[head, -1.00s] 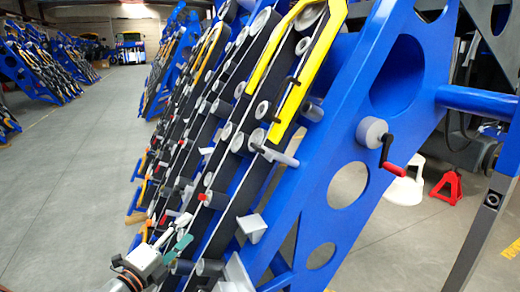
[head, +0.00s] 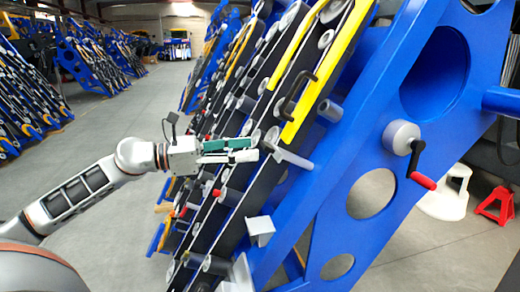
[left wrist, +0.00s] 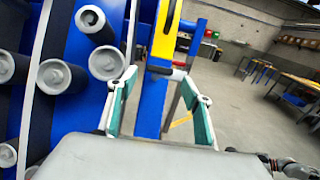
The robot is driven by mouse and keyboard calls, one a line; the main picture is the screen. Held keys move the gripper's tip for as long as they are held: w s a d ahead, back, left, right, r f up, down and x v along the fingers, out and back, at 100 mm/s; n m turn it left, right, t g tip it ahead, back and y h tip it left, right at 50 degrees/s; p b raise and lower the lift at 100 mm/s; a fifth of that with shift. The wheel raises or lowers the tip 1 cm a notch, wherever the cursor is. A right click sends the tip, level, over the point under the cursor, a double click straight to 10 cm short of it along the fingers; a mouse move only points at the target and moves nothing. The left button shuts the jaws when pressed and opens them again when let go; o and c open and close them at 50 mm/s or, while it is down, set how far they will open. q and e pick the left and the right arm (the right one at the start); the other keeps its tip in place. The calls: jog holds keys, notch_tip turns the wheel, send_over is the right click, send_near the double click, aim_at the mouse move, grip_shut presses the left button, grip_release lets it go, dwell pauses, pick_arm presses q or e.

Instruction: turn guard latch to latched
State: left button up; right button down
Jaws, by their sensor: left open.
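A long yellow guard (head: 319,75) runs up the harvester's slanted side, with a black handle (head: 292,92) on it. A grey lever-like piece (head: 288,156) sticks out just below the guard's lower end; it may be the guard latch, but I cannot tell its setting. My left gripper (head: 255,149) is open, its tips close to the left end of that piece; contact cannot be told. In the left wrist view the teal-padded fingers (left wrist: 160,95) stand apart, with a blue strip and the yellow guard beyond them. I see nothing held. My right gripper is not in view.
Rollers (left wrist: 63,77) and belts crowd the chassis beside the left gripper. A crank with a red grip (head: 423,181) sits on the blue side plate (head: 345,150). A white stool (head: 447,200) and red stand (head: 497,205) are at right. The floor at left is open.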

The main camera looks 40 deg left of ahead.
aim_at(263, 147)
pick_arm(q)
jog(key=shift+b+x, duration=0.35)
jog(key=shift+x, duration=1.65)
jog(key=shift+c, duration=0.4)
jog(key=c, duration=1)
